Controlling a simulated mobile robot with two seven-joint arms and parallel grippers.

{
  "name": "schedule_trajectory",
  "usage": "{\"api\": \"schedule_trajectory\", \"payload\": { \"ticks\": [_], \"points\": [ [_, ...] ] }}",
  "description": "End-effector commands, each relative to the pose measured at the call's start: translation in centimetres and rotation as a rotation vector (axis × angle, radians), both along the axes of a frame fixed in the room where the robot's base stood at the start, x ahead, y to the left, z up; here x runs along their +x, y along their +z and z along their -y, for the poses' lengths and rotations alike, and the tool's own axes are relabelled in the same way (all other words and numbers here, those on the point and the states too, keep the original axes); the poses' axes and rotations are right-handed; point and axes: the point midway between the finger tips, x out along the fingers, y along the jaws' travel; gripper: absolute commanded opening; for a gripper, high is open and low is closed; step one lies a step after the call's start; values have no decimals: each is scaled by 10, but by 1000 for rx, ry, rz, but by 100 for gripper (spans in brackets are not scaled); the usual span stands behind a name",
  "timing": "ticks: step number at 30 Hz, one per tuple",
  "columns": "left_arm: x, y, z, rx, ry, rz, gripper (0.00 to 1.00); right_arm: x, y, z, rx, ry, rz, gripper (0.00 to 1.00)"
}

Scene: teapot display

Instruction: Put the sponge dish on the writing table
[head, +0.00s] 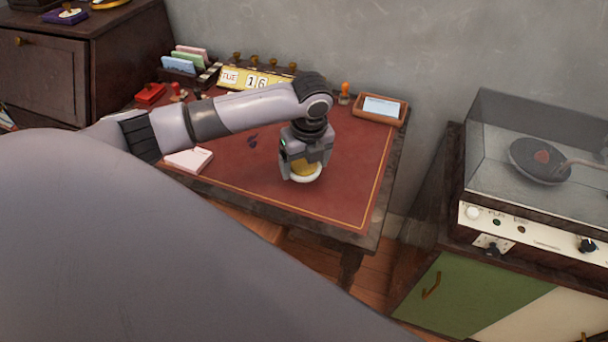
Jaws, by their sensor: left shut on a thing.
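The sponge dish (304,177) is a small white round dish with a yellow sponge in it. It is at the middle right of the writing table (345,185), over the red top with its thin gold border line. My left gripper (304,168) points down and is shut on the dish, hiding much of it. The dish is at or just above the red surface; I cannot tell whether it touches. My right gripper does not show.
A yellow calendar (250,80), a card rack (187,62) and several stamps stand along the table's back. A brown tray (379,109) is at the back right, a white notepad (189,160) at left. A record player (535,170) on a cabinet stands right. The table's front right is clear.

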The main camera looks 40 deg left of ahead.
Motion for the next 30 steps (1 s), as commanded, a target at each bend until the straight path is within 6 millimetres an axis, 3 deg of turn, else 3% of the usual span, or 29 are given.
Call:
{"api": "schedule_trajectory", "payload": {
  "ticks": [5,12,23,24,25,30],
  "points": [
    [0,-13,0,0,0,1,44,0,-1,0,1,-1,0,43],
    [0,-45,0,1,-1,0,44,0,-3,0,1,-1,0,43],
    [0,-48,0,0,-1,2,44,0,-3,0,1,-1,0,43],
    [0,-49,0,0,-1,1,89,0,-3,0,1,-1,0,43],
    [0,-49,0,0,-1,1,99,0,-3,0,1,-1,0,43],
    [0,-49,0,0,-1,1,100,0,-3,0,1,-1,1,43]
  ]
}}
